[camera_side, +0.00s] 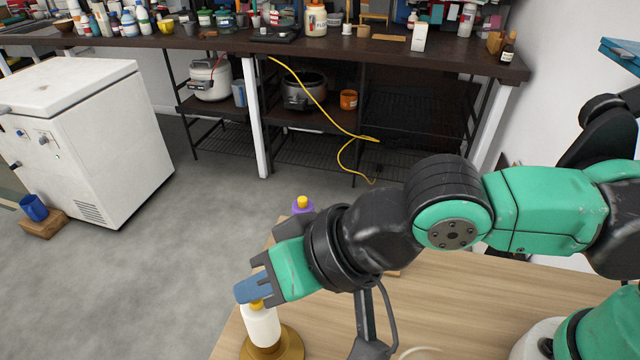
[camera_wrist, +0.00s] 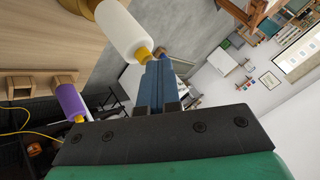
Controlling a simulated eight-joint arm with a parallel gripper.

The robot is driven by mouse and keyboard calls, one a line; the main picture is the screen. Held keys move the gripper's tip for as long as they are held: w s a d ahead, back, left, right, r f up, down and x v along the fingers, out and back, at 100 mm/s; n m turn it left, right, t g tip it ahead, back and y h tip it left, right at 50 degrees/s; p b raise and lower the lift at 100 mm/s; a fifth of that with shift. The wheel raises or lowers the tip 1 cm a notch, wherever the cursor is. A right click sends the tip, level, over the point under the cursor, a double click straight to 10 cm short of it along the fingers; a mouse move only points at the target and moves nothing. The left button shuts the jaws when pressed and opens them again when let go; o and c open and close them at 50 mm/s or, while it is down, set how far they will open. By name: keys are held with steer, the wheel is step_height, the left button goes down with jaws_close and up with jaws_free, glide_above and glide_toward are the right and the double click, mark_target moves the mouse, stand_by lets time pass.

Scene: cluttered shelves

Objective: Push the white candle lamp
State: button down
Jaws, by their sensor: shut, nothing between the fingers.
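The white candle lamp (camera_side: 262,327) stands upright on a round gold base (camera_side: 290,345) at the left end of the wooden table in the side view. Its yellow tip is close to my blue fingertips. In the wrist view the white candle lamp (camera_wrist: 122,28) is at the upper left, with its yellow tip right beside the fingers; I cannot tell whether they touch. My gripper (camera_side: 253,288) is shut and empty, at the height of the lamp's top. Its closed blue fingers also show in the wrist view (camera_wrist: 158,68).
A purple candle with a yellow tip (camera_side: 302,206) stands behind my wrist; it also shows in the wrist view (camera_wrist: 69,101). Wooden brackets (camera_wrist: 18,86) are near it. The wooden table (camera_side: 480,305) is mostly bare to the right. A cluttered dark shelf (camera_side: 400,55) stands farther back.

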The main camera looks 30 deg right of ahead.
steer(key=shift+r, duration=0.25)
step_height(320, 180, up, 6)
stand_by(0.6)
steer(key=shift+d, duration=0.1)
